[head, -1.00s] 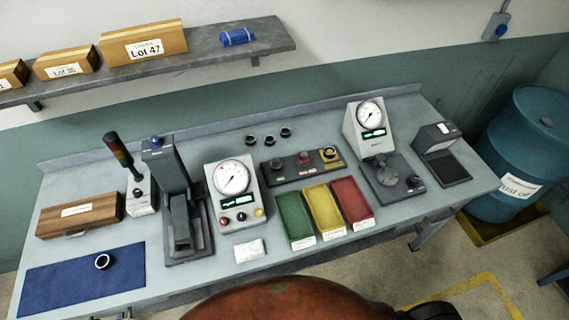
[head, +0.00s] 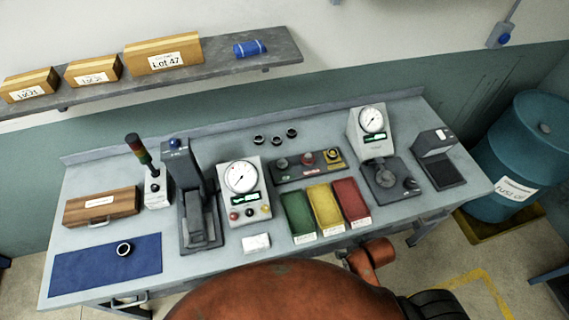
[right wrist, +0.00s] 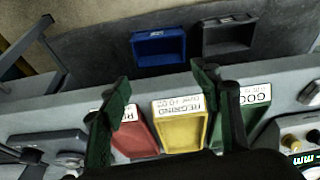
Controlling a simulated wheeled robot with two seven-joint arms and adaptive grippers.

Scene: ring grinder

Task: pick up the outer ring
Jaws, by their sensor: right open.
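A small ring (head: 120,252) with a dark centre lies flat on the blue mat (head: 75,275) at the left front of the bench in the head view. Several similar dark rings (head: 277,142) stand at the back of the bench; I cannot tell which type each is. My right gripper (right wrist: 161,80) is open and empty in the right wrist view, its two fingers over the front of the bench by the coloured trays. It is far right of the mat, and the mat is outside that view. My left gripper is not in view.
The green tray (head: 291,198), yellow tray (head: 319,195) and red tray (head: 343,190) lie at the front. A press (head: 181,163), dial gauge unit (head: 240,178) and wooden case (head: 100,219) stand nearer the mat. Blue (right wrist: 158,60) and grey (right wrist: 228,50) bins sit beyond the bench edge.

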